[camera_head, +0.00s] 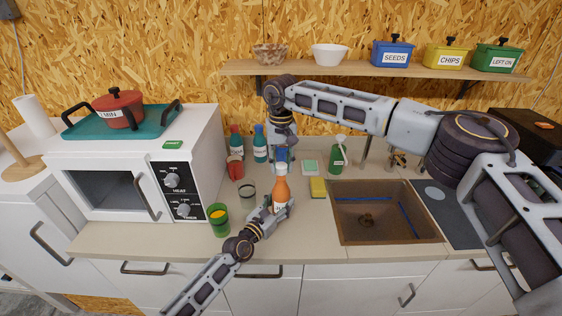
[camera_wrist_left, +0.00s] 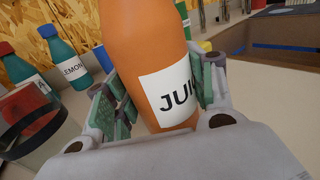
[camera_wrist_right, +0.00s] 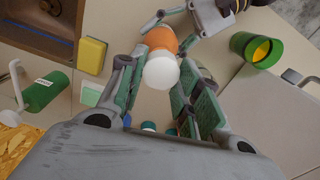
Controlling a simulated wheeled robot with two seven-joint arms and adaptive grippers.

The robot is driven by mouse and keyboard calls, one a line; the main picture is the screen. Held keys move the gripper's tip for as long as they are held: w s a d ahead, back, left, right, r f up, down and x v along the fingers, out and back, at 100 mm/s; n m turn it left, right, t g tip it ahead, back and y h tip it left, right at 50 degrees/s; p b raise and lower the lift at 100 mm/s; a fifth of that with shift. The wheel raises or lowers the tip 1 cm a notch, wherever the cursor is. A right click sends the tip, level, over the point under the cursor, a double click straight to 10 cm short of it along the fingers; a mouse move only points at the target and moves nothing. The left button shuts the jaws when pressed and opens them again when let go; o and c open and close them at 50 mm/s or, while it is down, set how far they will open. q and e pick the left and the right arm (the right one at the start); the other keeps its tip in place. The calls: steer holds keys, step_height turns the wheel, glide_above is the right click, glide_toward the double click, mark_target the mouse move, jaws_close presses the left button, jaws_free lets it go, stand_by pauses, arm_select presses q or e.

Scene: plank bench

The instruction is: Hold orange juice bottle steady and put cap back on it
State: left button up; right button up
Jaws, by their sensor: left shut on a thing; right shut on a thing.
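The orange juice bottle (camera_head: 281,190) stands upright on the counter, and its JUICE label shows in the left wrist view (camera_wrist_left: 150,60). My left gripper (camera_head: 277,208) is shut around the bottle's lower body, with one finger on each side. The white cap (camera_wrist_right: 160,71) is between the fingers of my right gripper (camera_wrist_right: 158,82), which is shut on it from above. The cap is lined up over the bottle's top (camera_wrist_right: 163,39) and at or very near its mouth. I cannot tell whether it is seated, as the neck is hidden.
Teal-bodied bottles (camera_head: 260,147) stand behind. A yellow sponge (camera_head: 318,188), a green soap bottle (camera_head: 337,158) and the sink (camera_head: 385,235) lie to the right. A microwave (camera_head: 120,180) is at left.

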steer(key=shift+f, duration=0.15)
steer(key=shift+f, duration=0.75)
steer(key=shift+f, duration=0.55)
stand_by(1.0)
